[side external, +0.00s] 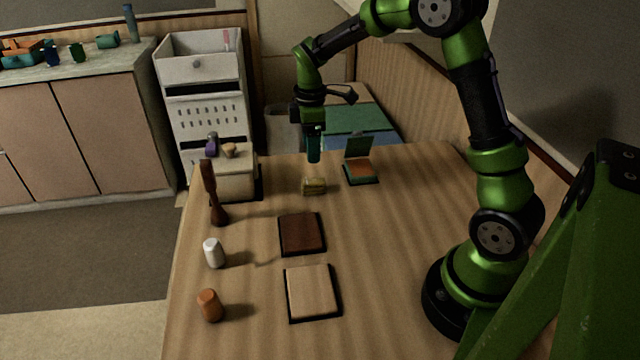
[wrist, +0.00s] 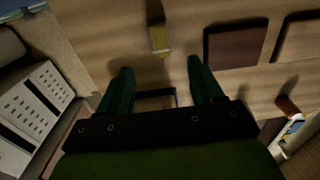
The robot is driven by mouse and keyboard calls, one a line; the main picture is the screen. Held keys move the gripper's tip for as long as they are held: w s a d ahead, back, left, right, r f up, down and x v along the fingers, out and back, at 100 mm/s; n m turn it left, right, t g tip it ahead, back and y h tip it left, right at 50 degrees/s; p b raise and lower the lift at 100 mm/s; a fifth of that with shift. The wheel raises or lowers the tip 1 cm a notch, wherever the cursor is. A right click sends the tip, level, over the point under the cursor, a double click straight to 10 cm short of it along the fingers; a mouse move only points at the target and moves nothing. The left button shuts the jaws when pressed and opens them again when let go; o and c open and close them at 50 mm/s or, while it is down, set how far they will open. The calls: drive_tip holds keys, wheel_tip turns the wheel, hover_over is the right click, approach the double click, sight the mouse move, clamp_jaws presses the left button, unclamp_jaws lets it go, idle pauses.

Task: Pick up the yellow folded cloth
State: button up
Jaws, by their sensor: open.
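The yellow folded cloth (side external: 314,187) is a small block lying on the wooden table. In the wrist view the yellow cloth (wrist: 161,39) shows just beyond the fingertips, between their lines, at the top middle. My gripper (side external: 314,160) points down above the table, behind the cloth in the side view, and is apart from it. In the wrist view my gripper (wrist: 160,68) has its two dark green fingers spread with nothing held between them.
A dark brown board (side external: 302,234) and a light board (side external: 312,292) lie nearer the camera. An open-lidded box (side external: 360,171) stands right of the cloth. A dark mill (side external: 214,195), white shaker (side external: 213,253) and orange shaker (side external: 209,305) stand left.

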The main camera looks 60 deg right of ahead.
sight(313, 180)
wheel_tip(313, 180, down, 11)
drive_tip(key=shift+s+d+f, duration=0.1)
drive_tip(key=shift+s, duration=0.05)
idle(0.4)
drive_tip(key=shift+c, duration=0.2)
clamp_jaws()
